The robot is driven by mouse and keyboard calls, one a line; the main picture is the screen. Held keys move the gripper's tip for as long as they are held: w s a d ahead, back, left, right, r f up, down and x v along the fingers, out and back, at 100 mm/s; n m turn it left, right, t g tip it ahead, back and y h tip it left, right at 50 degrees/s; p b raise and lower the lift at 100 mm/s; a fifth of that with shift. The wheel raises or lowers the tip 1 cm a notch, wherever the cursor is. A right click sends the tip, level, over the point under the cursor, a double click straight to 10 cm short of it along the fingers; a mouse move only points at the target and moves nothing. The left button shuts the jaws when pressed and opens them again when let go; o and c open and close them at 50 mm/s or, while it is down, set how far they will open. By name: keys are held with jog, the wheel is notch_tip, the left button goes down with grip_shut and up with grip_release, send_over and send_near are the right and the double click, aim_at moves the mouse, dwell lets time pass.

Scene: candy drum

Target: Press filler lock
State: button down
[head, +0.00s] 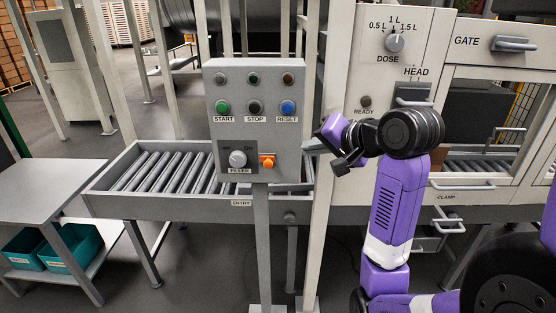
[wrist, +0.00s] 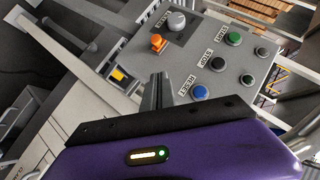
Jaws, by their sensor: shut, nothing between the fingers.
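The filler lock is a small orange block (head: 266,161) on the grey control panel (head: 222,110), just right of the round filler knob (head: 237,158). In the wrist view the orange lock (wrist: 157,43) shows beyond my fingertips, with the filler knob (wrist: 176,20) beside it. My gripper (head: 312,144) is at the right edge of the panel in the head view. Its fingers (wrist: 160,82) are shut and empty, pointing toward the panel. They look apart from the lock; the exact gap is hard to tell.
The panel also carries a green START button (head: 223,107), a black STOP button (head: 254,107) and a blue RESET button (head: 288,107); RESET (wrist: 199,92) lies close to my fingers in the wrist view. A roller conveyor (head: 160,172) runs behind the panel. A white machine post (head: 335,200) stands right.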

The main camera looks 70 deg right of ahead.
jog(key=shift+d, duration=0.1)
send_near(267, 159)
jog(key=shift+s+d+f+p+x, duration=0.1)
jog(key=shift+s+d+p+x, duration=0.05)
jog(key=shift+x, duration=0.8)
jog(key=shift+s+d+f+p+x, duration=0.1)
jog(key=shift+s+d+p+x, duration=0.05)
jog(key=shift+x, duration=0.8)
jog(key=shift+s+d+f+p+x, duration=0.1)
jog(key=shift+s+d+p+x, duration=0.05)
jog(key=shift+x, duration=0.75)
jog(key=shift+w+a+p, duration=0.3)
jog(key=shift+w+p, duration=0.1)
jog(key=shift+w, duration=0.35)
jog(key=shift+w+a+p, duration=0.35)
jog(key=shift+w, duration=0.35)
jog(key=shift+r, duration=0.1)
jog(key=shift+r, duration=0.1)
